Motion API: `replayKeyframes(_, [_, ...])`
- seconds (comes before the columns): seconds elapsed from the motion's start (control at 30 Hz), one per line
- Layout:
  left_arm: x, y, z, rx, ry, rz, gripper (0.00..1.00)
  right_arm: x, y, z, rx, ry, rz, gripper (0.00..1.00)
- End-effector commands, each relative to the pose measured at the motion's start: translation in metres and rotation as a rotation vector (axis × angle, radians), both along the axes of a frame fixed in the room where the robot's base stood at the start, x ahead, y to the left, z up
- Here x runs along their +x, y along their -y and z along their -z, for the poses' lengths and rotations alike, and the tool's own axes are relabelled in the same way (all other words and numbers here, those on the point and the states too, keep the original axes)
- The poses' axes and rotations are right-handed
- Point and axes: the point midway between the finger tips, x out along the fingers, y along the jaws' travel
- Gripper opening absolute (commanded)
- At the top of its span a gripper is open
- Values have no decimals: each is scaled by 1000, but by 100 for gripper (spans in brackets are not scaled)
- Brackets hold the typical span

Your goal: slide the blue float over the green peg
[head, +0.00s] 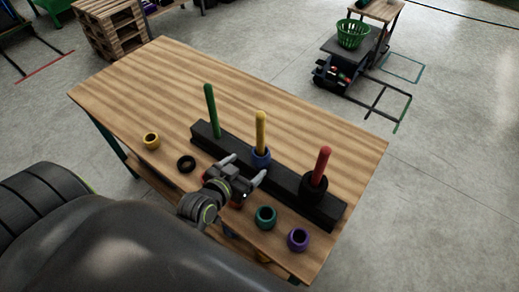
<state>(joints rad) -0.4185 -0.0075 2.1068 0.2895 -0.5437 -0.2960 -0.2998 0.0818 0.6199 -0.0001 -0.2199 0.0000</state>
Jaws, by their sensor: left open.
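The blue float (261,158) sits low around the yellow peg (261,132), at the middle of a black bar (285,182) on the wooden table. The green peg (211,112) stands upright near the bar's left end, with no float on it. My left gripper (248,166) is open in front of the bar, its fingers pointing towards the yellow peg and the blue float. Its right fingertip is close to the float; I cannot tell whether they touch. The red peg (322,165) at the bar's right end has black floats (314,188) around its base. My right gripper is not in view.
A yellow float (152,141) and a black ring (187,164) lie on the table (130,84) at the left. A teal float (265,217) and a purple float (298,239) lie near the front edge. The tabletop behind the bar is clear.

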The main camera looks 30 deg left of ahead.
Motion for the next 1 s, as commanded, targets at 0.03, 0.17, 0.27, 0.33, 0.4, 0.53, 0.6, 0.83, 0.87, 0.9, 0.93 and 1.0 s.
replayKeyframes(0.03, [10,1,2,1,0,2,79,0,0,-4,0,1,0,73])
replayKeyframes(0.17, [31,2,10,1,0,1,79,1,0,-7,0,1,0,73])
replayKeyframes(0.27, [46,2,17,2,0,1,79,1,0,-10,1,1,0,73])
replayKeyframes(0.33, [55,3,21,1,0,1,79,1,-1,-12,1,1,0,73])
replayKeyframes(0.4, [64,3,25,0,0,1,79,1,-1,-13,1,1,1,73])
replayKeyframes(0.53, [76,4,31,1,0,0,79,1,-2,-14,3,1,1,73])
replayKeyframes(0.6, [80,4,33,1,-2,0,79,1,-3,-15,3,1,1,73])
replayKeyframes(0.83, [85,4,35,0,-1,-1,79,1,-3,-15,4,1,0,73])
replayKeyframes(0.87, [85,4,35,0,0,-1,79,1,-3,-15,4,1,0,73])
replayKeyframes(0.9, [85,4,35,0,-1,-1,79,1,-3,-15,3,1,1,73])
replayKeyframes(0.93, [85,4,35,0,-1,-1,79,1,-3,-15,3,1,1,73])
replayKeyframes(1.0, [85,4,35,0,-1,-1,79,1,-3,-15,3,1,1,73])
